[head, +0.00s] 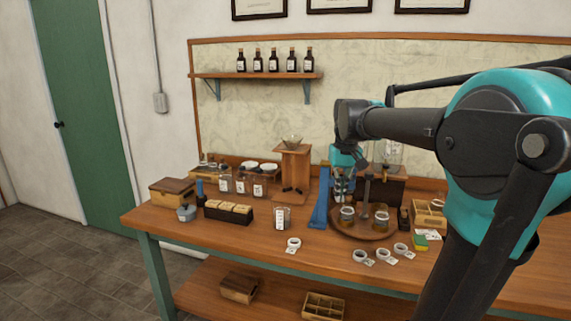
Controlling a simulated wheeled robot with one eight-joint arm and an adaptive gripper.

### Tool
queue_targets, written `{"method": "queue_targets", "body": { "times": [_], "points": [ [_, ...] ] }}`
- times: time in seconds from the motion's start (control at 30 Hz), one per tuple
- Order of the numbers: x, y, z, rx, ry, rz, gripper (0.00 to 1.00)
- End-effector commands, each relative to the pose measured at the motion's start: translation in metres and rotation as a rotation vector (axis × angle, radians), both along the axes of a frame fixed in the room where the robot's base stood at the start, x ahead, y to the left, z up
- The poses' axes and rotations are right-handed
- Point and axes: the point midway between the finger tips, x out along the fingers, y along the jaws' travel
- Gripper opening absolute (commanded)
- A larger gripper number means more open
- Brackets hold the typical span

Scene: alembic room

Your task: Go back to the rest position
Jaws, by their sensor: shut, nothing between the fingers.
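My arm reaches in from the right in the head view and bends down over the wooden workbench (170,218). My gripper (341,196) hangs near the back middle of the bench, just right of a blue upright piece (320,203) and above the left side of a round wooden tray (345,231). It is shut and I see nothing held in it. Its fingertips are small and partly lost against the things behind. Two glass jars (347,216) (381,220) stand on the tray.
A glass funnel on a wooden stand (293,165) is left of the gripper. Labelled jars (241,184), a card box (229,211) and a lidded box (174,191) stand at left. White rings (361,256) lie along the front. Bottles (274,60) line the shelf.

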Motion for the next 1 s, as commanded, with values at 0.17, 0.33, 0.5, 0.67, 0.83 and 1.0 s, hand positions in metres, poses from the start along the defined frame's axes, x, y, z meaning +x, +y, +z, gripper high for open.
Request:
{"method": "queue_targets", "body": {
  "times": [0.17, 0.33, 0.5, 0.67, 0.83, 1.0],
  "points": [
    [-0.043, -0.010, -0.085, 0.009, -0.076, -0.043, 0.00],
    [-0.098, -0.019, -0.162, 0.017, -0.152, -0.087, 0.00],
    [-0.151, -0.024, -0.217, 0.024, -0.213, -0.121, 0.00],
    [-0.178, -0.027, -0.242, 0.029, -0.244, -0.137, 0.00],
    [-0.184, -0.027, -0.247, 0.029, -0.251, -0.141, 0.00],
    [-0.183, -0.027, -0.246, 0.029, -0.250, -0.141, 0.00]
  ]
}}
